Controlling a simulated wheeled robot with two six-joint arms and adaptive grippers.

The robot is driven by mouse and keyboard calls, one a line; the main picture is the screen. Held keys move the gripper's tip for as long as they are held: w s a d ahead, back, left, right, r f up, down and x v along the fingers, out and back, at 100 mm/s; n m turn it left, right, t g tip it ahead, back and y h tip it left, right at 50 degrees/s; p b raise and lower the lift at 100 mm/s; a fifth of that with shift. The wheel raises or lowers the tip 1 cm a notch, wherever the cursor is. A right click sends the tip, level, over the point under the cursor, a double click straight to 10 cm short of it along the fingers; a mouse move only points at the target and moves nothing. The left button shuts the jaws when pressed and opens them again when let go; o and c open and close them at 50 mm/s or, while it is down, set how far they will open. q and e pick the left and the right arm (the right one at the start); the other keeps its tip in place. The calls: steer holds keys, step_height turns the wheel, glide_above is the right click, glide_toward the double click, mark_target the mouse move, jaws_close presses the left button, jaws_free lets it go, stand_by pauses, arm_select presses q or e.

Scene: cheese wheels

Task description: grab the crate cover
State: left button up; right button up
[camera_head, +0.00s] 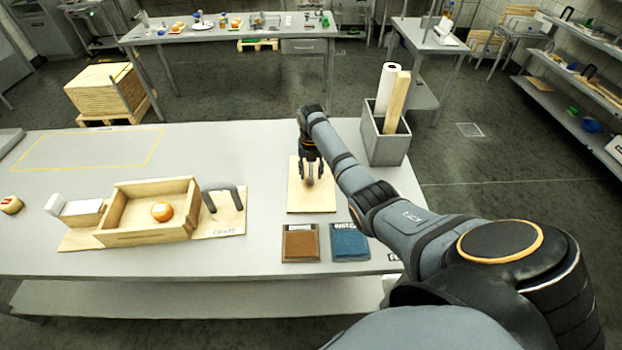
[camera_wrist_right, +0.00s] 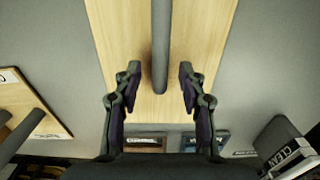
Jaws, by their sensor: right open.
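The crate cover (camera_head: 298,199) is a flat light wooden board lying on the grey table. In the right wrist view the cover (camera_wrist_right: 205,45) fills the middle, with a grey bar handle (camera_wrist_right: 160,45) running along it. My right gripper (camera_head: 311,172) is above the cover. In the right wrist view my right gripper (camera_wrist_right: 159,88) is open, one finger on each side of the handle with a gap to both. An open wooden crate (camera_head: 148,238) with an orange and yellow cheese wheel (camera_head: 162,211) inside stands to the left. My left gripper is not in view.
A brown mat (camera_head: 300,243) and a blue mat (camera_head: 348,242) lie in front of the cover. The table's back left is clear.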

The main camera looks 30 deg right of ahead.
steer(key=shift+f, duration=0.25)
jaws_close()
steer(key=shift+r, duration=0.1)
